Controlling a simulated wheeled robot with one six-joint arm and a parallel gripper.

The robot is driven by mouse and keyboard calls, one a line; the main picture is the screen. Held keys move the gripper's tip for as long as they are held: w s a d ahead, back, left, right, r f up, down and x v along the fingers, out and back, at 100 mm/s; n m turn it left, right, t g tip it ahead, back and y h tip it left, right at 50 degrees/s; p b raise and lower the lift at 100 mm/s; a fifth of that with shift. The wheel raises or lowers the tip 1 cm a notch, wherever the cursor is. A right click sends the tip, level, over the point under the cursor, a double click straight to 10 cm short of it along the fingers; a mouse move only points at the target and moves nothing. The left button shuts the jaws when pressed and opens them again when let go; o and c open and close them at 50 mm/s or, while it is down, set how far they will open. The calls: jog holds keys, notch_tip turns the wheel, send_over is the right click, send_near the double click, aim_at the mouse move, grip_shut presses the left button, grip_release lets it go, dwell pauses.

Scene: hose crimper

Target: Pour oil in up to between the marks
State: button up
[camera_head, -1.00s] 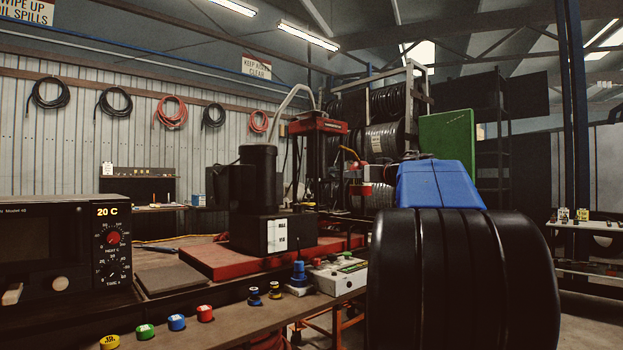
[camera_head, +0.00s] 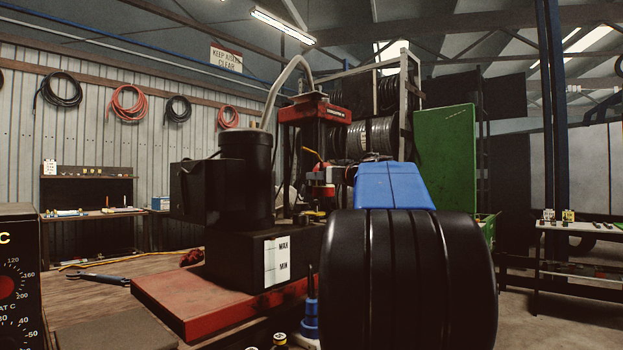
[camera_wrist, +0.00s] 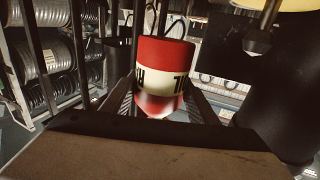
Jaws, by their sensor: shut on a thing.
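A red and cream oil container (camera_wrist: 165,75) with black lettering is between my gripper's two dark fingers (camera_wrist: 163,100) in the wrist view. My gripper is shut on it; the lettering is partly cut off. In the head view a small red and white container (camera_head: 322,178) with a yellow spout shows left of my blue arm part, which hides most of the gripper. The black tank (camera_head: 240,262) carries a white level label (camera_head: 277,262) marked MAX and MIN. I cannot make out an oil level on it. The container is held above and right of the label in the picture.
The tank and black motor (camera_head: 245,175) stand on a red base plate (camera_head: 190,312). A red press (camera_head: 317,112) stands behind. A blue knob (camera_head: 311,318) sits in front. A dark heater box (camera_head: 18,285) is at left. A green panel (camera_head: 445,150) is at right.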

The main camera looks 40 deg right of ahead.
jog(key=shift+w+d, duration=0.15)
jog(key=shift+w, duration=0.2)
jog(key=d+n, duration=0.1)
jog(key=d+f+n, duration=0.1)
jog(key=n, duration=0.3)
jog(key=shift+s+d+f+t, duration=0.2)
jog(key=shift+d+f+t, duration=0.15)
jog(key=shift+d+t, duration=0.05)
jog(key=shift+d+f+n+t, duration=0.15)
jog(key=shift+f+n, duration=0.05)
jog(key=shift+n, duration=0.7)
jog(key=shift+d+f+n+t, duration=0.1)
jog(key=shift+f+n+t, duration=0.05)
jog(key=shift+n, duration=0.75)
jog(key=shift+a+r+n+t+y, duration=0.15)
jog(key=shift+n+y, duration=0.1)
jog(key=shift+n, duration=0.7)
jog(key=shift+n+t+y, duration=0.15)
jog(key=shift+n+y, duration=0.1)
jog(key=shift+n, duration=0.7)
dwell(0.4)
jog(key=shift+s+m+h, duration=0.1)
jog(key=shift+m+h, duration=0.2)
jog(key=shift+m, duration=1.5)
